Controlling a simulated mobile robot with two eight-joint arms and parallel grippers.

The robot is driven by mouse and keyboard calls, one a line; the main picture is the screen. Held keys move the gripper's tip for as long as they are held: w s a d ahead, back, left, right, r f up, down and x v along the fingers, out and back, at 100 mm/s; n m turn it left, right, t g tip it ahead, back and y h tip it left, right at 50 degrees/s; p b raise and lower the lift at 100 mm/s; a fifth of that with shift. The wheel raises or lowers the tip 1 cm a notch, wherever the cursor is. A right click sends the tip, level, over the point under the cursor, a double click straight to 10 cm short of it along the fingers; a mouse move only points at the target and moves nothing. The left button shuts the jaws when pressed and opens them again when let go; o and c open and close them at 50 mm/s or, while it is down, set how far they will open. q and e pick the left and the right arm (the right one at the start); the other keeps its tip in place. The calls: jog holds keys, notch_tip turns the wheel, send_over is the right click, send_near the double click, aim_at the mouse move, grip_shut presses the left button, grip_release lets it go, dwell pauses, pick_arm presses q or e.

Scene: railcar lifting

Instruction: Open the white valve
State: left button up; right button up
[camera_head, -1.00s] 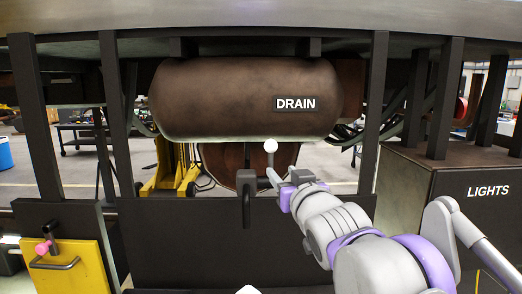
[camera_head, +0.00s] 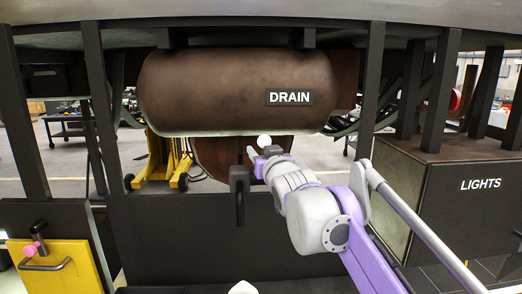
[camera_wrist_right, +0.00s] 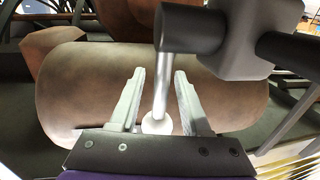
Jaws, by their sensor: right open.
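The white valve shows as a white ball knob (camera_head: 264,141) just below the brown tank marked DRAIN. In the right wrist view the knob (camera_wrist_right: 157,124) sits at the end of a bright metal rod (camera_wrist_right: 161,88) that runs from a dark valve body (camera_wrist_right: 184,30). My right gripper (camera_head: 259,157) is at the knob, slightly below it in the head view. In the right wrist view its two pale fingers (camera_wrist_right: 159,75) are open, one on each side of the rod and knob. Gaps show between the fingers and the rod.
The brown DRAIN tank (camera_head: 235,92) hangs behind the valve. Dark posts (camera_head: 369,95) flank the opening. A LIGHTS box (camera_head: 465,185) stands right, a yellow panel with a pink knob (camera_head: 52,266) left.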

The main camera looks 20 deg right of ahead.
jog(key=shift+w, duration=0.15)
grip_shut()
dwell(1.4)
